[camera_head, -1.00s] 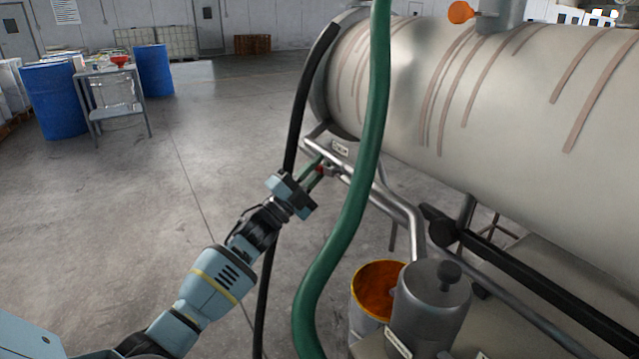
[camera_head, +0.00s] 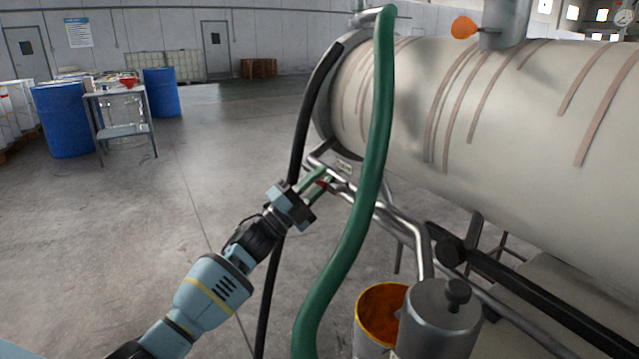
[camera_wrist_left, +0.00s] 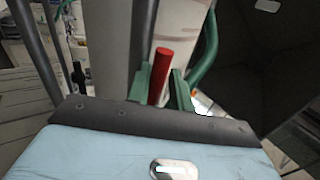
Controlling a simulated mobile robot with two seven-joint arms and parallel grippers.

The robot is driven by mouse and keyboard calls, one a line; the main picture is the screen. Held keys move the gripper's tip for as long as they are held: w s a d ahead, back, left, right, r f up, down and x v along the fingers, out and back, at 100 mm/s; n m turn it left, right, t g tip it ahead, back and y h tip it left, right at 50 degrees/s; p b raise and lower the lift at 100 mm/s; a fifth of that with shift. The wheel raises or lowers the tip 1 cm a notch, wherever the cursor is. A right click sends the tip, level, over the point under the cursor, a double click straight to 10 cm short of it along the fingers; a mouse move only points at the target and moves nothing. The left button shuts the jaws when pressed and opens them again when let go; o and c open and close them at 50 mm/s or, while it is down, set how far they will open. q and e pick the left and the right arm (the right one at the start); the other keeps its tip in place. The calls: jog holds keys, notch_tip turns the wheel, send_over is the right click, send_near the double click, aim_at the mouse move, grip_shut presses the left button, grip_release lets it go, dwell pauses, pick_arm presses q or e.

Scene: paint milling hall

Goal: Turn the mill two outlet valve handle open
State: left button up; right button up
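The red valve handle (camera_head: 323,183) is small in the head view, at the silver outlet pipe (camera_head: 402,222) below the near end of the large pale mill drum (camera_head: 500,110). My left gripper (camera_head: 318,182) is at this handle, its green fingers on either side of it. In the left wrist view the red handle (camera_wrist_left: 160,76) stands between the two green fingers (camera_wrist_left: 162,90) and fills the gap between them. The gripper looks shut on it. The valve body is mostly hidden. My right gripper is not in view.
A thick green hose (camera_head: 368,190) hangs in front of the pipe, right of my gripper. A black hose (camera_head: 303,115) passes behind my wrist. An orange paint bucket (camera_head: 378,318) and lidded metal pot (camera_head: 440,320) stand below.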

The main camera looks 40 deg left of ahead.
pick_arm(q)
jog(key=shift+o, duration=1)
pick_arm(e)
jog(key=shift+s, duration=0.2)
pick_arm(q)
jog(key=shift+f, duration=0.1)
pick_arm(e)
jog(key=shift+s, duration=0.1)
pick_arm(q)
jog(key=shift+s+f, duration=0.1)
jog(key=v, duration=0.7)
jog(key=shift+s, duration=0.25)
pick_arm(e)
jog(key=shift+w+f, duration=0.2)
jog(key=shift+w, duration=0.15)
pick_arm(q)
jog(key=shift+f, duration=0.15)
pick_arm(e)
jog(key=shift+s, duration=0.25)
